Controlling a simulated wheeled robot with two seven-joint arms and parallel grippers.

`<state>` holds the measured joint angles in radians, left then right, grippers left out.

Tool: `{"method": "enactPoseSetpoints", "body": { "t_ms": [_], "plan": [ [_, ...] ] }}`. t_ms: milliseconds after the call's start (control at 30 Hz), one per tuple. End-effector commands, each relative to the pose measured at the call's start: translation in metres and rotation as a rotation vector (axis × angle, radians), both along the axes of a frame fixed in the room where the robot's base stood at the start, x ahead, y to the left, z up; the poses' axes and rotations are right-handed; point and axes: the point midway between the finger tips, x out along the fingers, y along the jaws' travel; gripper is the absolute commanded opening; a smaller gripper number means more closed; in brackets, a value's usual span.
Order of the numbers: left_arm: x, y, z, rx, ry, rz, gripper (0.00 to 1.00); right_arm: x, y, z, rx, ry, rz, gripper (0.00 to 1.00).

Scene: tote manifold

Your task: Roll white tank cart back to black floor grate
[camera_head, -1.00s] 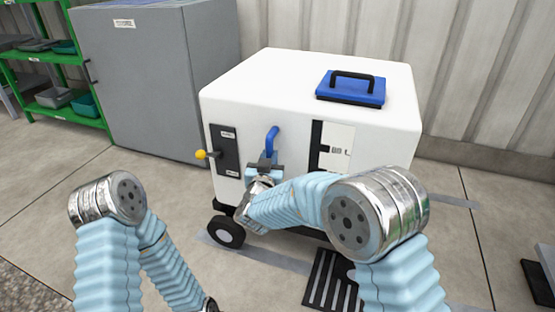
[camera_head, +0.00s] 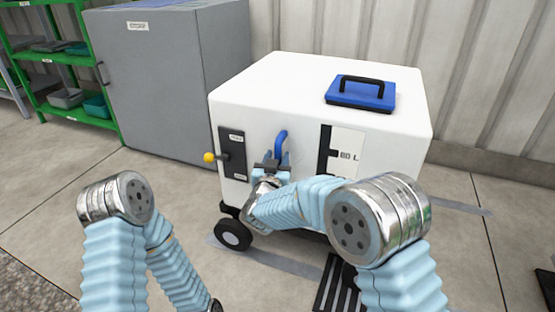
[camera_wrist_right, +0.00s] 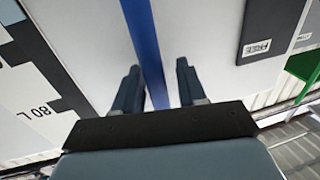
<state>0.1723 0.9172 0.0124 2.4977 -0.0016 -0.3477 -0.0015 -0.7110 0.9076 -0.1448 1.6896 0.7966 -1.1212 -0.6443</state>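The white tank cart (camera_head: 300,95) stands in front of me on small black wheels, with a black-handled blue lid on top. A blue bar handle (camera_head: 281,142) is on its front face. My right gripper (camera_head: 272,166) is at this handle. In the right wrist view, the blue handle (camera_wrist_right: 150,50) runs between the two fingers of the right gripper (camera_wrist_right: 160,80), with thin gaps showing beside it, so the fingers look open around it. The black floor grate (camera_head: 336,285) lies in front of the cart, partly hidden by my right arm.
A yellow-knobbed lever (camera_head: 210,157) sits on a black plate on the cart's front. A grey cabinet (camera_head: 170,85) and a green shelf rack (camera_head: 80,75) stand to the left. A ribbed wall (camera_head: 500,90) is behind. Open concrete floor (camera_head: 60,175) lies at left.

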Motion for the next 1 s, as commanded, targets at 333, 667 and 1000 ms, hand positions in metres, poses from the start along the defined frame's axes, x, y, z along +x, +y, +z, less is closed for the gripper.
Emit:
{"method": "enactPoseSetpoints", "body": {
  "t_ms": [333,667,1000],
  "plan": [
    [0.000,0.000,0.003,0.000,0.001,0.000,0.41,-0.032,0.005,0.000,-0.001,0.002,0.005,0.40],
    [0.000,0.000,0.008,0.000,0.002,-0.001,0.41,-0.110,0.011,0.000,-0.001,0.002,0.004,0.40],
    [-0.001,0.000,0.010,0.000,0.003,-0.001,0.41,-0.137,0.012,-0.001,0.000,0.000,0.001,0.40]
  ]
}}
